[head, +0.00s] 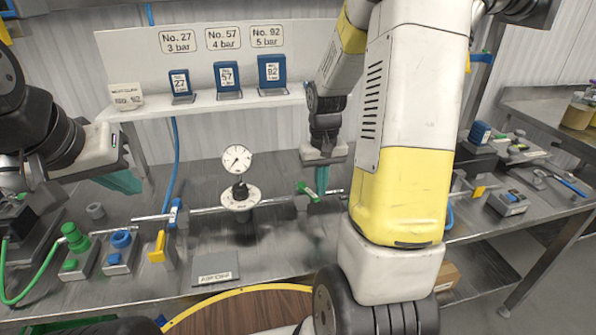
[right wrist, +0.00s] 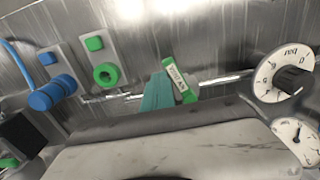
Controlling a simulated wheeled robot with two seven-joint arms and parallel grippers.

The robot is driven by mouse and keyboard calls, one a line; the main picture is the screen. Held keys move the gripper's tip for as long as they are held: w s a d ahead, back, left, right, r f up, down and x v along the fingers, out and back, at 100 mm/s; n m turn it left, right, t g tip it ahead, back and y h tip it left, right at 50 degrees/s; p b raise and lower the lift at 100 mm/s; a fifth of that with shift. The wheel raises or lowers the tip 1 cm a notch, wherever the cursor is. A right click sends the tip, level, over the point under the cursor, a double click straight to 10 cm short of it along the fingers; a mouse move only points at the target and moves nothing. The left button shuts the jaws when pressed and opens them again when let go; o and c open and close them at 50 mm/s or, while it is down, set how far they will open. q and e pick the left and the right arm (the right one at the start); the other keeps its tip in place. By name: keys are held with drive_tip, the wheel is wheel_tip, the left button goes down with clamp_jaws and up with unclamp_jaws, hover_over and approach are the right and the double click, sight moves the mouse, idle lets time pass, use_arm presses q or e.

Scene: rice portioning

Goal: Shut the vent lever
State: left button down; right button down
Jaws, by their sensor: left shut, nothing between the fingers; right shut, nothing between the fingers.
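The green vent lever (head: 307,191) sits on the metal pipe to the right of the round gauge. In the right wrist view it is a green handle (right wrist: 178,80) with a white label, set crosswise to the pipe. My right gripper (head: 322,184) is shut and empty, with its teal fingertips right beside the lever; it also shows in the right wrist view (right wrist: 156,92). I cannot tell whether the tips touch the lever. My left gripper (head: 124,181) is shut and empty, above the left part of the bench and away from the lever.
A dial gauge (head: 237,159) stands over a white round knob (head: 241,197) on the pipe. A blue lever (head: 175,212) sits further left. Blue cartridges (head: 227,76) stand on the shelf behind. Green and blue fittings lie at the left. My right arm hides part of the bench.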

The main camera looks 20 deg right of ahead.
drive_tip(key=shift+s+a, duration=0.3)
drive_tip(key=shift+a, duration=0.2)
drive_tip(key=shift+s+a, duration=0.25)
drive_tip(key=shift+a, duration=0.25)
wheel_tip(320, 180, up, 7)
drive_tip(key=d, duration=0.1)
drive_tip(key=shift+d, duration=0.1)
drive_tip(key=s+a+r+t+y, duration=0.1)
drive_tip(key=s+a+r+t, duration=0.2)
drive_tip(key=s+r, duration=0.3)
drive_tip(key=s+a+r+n+t+y, duration=0.1)
drive_tip(key=s+a+r+t, duration=0.2)
drive_tip(key=s+a+r, duration=0.3)
drive_tip(key=shift+s+r, duration=0.35)
drive_tip(key=shift+s, duration=0.55)
